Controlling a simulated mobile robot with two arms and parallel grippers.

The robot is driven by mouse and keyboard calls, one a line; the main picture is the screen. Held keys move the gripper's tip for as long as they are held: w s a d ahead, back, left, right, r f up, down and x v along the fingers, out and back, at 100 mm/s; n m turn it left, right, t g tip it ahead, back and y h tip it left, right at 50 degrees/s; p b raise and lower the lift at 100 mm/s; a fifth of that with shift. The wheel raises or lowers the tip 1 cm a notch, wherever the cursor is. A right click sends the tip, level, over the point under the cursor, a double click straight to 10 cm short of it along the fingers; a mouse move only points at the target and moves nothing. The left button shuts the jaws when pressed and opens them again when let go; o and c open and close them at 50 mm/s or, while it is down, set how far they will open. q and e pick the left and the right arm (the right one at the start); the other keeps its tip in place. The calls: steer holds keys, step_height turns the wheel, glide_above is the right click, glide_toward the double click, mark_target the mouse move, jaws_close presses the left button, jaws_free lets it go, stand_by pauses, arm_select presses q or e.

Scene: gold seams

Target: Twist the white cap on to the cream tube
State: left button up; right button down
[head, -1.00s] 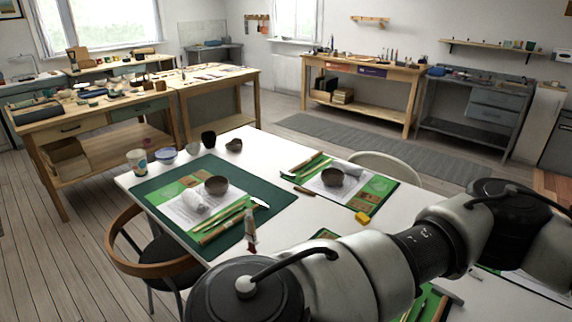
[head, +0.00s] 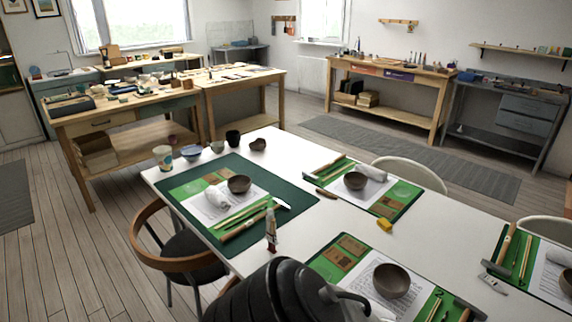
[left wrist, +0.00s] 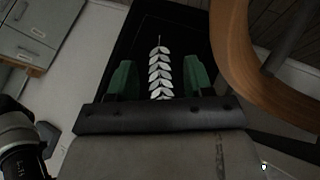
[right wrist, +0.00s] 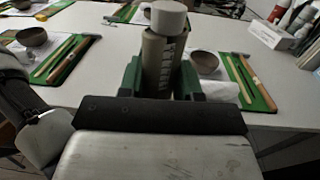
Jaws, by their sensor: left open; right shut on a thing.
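In the right wrist view, the cream tube (right wrist: 160,62) looks grey-beige in the shade, with dark lettering on its side. It stands upright between the green fingers of my right gripper (right wrist: 162,82), which is shut on it. The white cap (right wrist: 169,14) shows at the tube's upper end; I cannot tell how firmly it sits there. My left gripper (left wrist: 161,80) is open, its green fingers apart. A white leaf-patterned strip shows between them against a dark surface; I cannot tell what it belongs to. Neither gripper shows in the head view.
The white table (head: 310,225) holds green mats with brown bowls, papers and wooden tools. A yellow block (head: 384,225) lies mid-table. A wooden chair (head: 150,240) and white chairs (head: 410,173) stand around it.

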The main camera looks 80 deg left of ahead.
arm_select(q)
steer(key=s+d+f+n+g+h, duration=0.1)
steer(key=s+d+f+n, duration=0.4)
steer(key=s+f+n, duration=0.15)
steer(key=s+a+f+n+g+y, duration=0.1)
steer(key=s+a+f+n, duration=0.4)
steer(key=s+f, duration=0.55)
steer(key=w+a+f+m+t+y, duration=0.15)
steer(key=a+f, duration=0.25)
steer(key=a, duration=0.5)
steer(key=w+a+f+m+t+y, duration=0.1)
steer(key=a+f+t+y, duration=0.15)
steer(key=a+f, duration=0.45)
steer(key=s+a+f+m+y, duration=0.1)
steer(key=s+a, duration=0.4)
steer(key=a, duration=0.5)
steer(key=s+a+f+y, duration=0.1)
steer(key=s+a+y, duration=0.2)
steer(key=s+a, duration=0.3)
steer(key=a, duration=0.4)
steer(key=shift+f+m+g, duration=0.25)
steer(key=shift+m+g, duration=0.15)
steer(key=shift+w, duration=0.1)
